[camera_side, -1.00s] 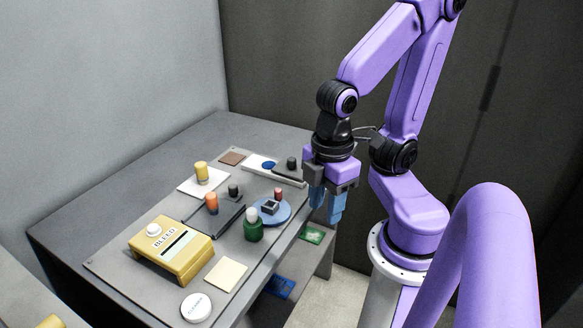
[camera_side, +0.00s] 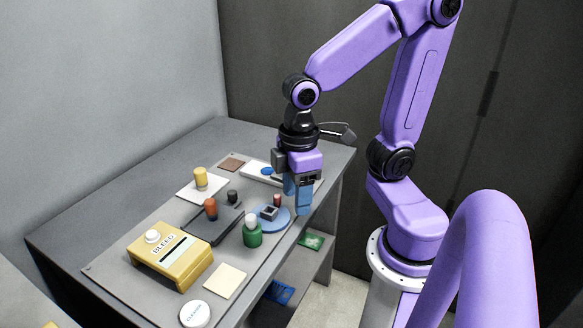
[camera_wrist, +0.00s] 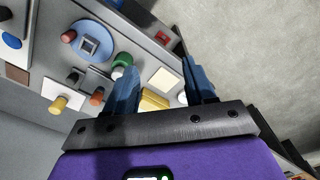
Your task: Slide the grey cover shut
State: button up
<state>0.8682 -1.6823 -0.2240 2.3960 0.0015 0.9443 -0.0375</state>
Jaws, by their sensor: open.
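The grey cover (camera_wrist: 17,22) shows at the upper left edge of the wrist view, with a black knob (camera_wrist: 5,14) on it. It lies beside a white block (camera_side: 254,167) with a blue round spot (camera_wrist: 12,40), which is not covered. In the side view my gripper hides most of the cover and its knob. My gripper (camera_side: 297,204) is open and empty, fingers pointing down, in front of the cover and above the bench's right edge. In the wrist view its blue fingers (camera_wrist: 160,72) are apart with nothing gripped.
A blue disc (camera_side: 284,220) with a small grey box and red peg stands near my gripper. A green bottle (camera_side: 252,236), a dark plate (camera_side: 203,229) with an orange knob, a yellow peg (camera_side: 201,176) and a yellow BLEED box (camera_side: 170,255) stand further left. The bench's back (camera_side: 130,170) is clear.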

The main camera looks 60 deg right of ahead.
jog(key=w+d+r+m, duration=0.2)
jog(key=w+d+m, duration=0.5)
jog(key=w+d, duration=0.6)
jog(key=w+d+m, duration=0.3)
jog(key=d+m, duration=0.3)
jog(key=d, duration=0.9)
jog(key=f, duration=1.7)
jog(key=shift+s+f, duration=0.1)
jog(key=shift+s, duration=0.15)
grip_shut()
